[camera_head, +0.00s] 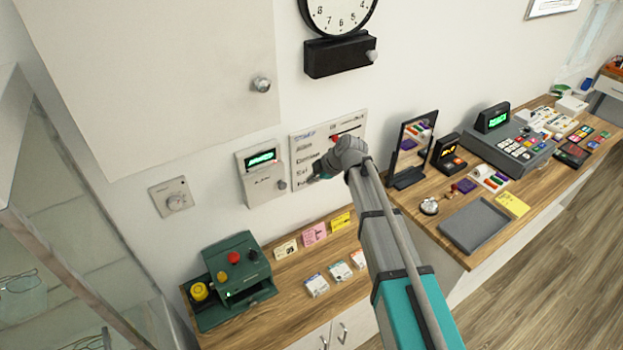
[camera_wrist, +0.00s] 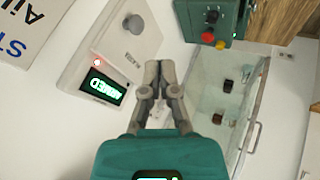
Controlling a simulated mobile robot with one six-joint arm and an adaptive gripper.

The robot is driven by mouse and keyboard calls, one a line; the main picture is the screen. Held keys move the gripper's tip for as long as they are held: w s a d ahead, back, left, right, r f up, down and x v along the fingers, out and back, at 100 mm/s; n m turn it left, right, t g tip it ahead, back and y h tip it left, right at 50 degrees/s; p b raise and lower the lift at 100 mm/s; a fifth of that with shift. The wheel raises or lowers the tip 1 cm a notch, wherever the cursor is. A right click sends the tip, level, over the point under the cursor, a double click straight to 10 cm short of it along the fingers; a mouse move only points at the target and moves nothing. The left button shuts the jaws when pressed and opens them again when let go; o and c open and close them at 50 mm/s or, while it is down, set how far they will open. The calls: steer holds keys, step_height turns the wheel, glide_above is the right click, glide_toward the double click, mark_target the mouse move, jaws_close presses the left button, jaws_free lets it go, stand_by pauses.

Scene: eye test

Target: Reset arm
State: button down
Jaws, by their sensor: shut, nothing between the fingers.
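A white wall box (camera_head: 265,190) has a green-lit display (camera_head: 261,158) and a grey knob (camera_head: 282,185) at its lower right. My gripper (camera_wrist: 162,64) is shut and empty, pointing past the box's side. In the head view it is small, in front of the wall panel to the right of the box, and its fingertips are hard to make out.
A green machine (camera_head: 240,262) with red and yellow buttons stands on the wooden shelf below. A glass cabinet (camera_wrist: 207,100) stands beyond. A counter (camera_head: 448,243) with a till is at right.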

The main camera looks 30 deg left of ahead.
stand_by(0.4)
steer(key=d+f+m+h+b, duration=0.1)
steer(key=d+f+m+b, duration=0.25)
steer(key=d, duration=0.55)
steer(key=d+f+m+t+h+b, duration=0.1)
steer(key=d+f+m+b, duration=0.3)
steer(key=d, duration=0.5)
steer(key=d+f+m+h+b, duration=0.2)
steer(key=d+f+m, duration=0.25)
steer(key=d, duration=0.45)
steer(key=s+d+f+m+h+b, duration=0.1)
steer(key=s+d+f+m+b, duration=0.2)
steer(key=d+m, duration=0.2)
steer(key=s+d+f+m+h+b, duration=0.1)
steer(key=s+d+f+m+b, duration=0.1)
steer(key=d, duration=0.9)
steer(key=s+d+f+m+h+b, duration=0.1)
steer(key=s+d+f+m+b, duration=0.2)
steer(key=s+d+f+m, duration=0.2)
steer(key=d+m, duration=0.3)
steer(key=shift+s+d+g+b, duration=0.3)
steer(key=shift+d+g+b, duration=0.05)
steer(key=shift+d+g, duration=0.05)
